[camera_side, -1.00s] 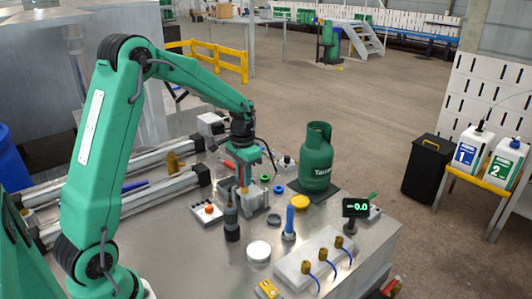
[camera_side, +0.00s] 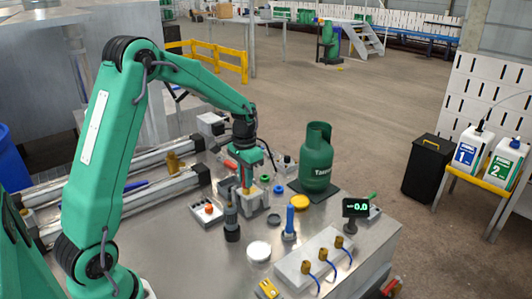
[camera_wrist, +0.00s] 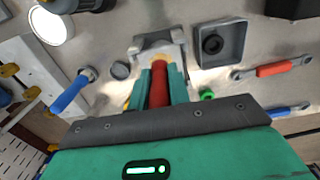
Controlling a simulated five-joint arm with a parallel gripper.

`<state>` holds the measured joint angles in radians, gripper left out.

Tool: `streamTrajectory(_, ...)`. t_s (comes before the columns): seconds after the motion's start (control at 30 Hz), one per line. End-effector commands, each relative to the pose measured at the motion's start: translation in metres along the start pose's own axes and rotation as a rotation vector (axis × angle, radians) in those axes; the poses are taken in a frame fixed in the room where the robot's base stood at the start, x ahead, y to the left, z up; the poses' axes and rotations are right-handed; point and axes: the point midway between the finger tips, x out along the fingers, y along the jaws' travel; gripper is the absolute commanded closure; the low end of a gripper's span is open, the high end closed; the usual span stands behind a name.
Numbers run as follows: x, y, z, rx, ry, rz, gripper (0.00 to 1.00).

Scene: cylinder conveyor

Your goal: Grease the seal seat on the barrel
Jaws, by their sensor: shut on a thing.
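My gripper (camera_side: 246,180) points down over a grey fixture (camera_side: 253,199) on the metal bench. In the wrist view its two teal fingers (camera_wrist: 158,78) are shut on a red cylinder (camera_wrist: 158,90). The cylinder's far end is yellowish and lies at the grey fixture (camera_wrist: 155,42); whether it touches it I cannot tell. I cannot make out the seal seat or any grease on it. A blue-handled tool (camera_side: 290,218) stands upright to the right of the fixture; it also shows in the wrist view (camera_wrist: 72,92).
A dark ring (camera_side: 274,219), a white disc (camera_side: 258,250) and a dark upright cylinder (camera_side: 232,222) surround the fixture. A green bottle (camera_side: 316,160) stands behind to the right. A small display (camera_side: 356,207) and a block with brass fittings (camera_side: 315,262) are at the right.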

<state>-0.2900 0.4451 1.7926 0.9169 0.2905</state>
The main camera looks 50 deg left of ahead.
Motion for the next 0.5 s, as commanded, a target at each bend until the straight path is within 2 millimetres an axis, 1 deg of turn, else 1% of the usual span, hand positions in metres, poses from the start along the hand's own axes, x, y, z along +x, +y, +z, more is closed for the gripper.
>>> streamTrajectory(0.07,0.0,0.0,0.008,-0.001,-0.001,0.0,1.0)
streamTrajectory(0.13,-0.01,0.0,0.006,0.0,0.004,-0.001,1.0)
streamTrajectory(0.17,-0.018,0.0,0.005,0.0,0.006,-0.002,1.0)
streamTrajectory(0.5,-0.049,0.0,0.006,0.0,0.003,-0.001,1.0)
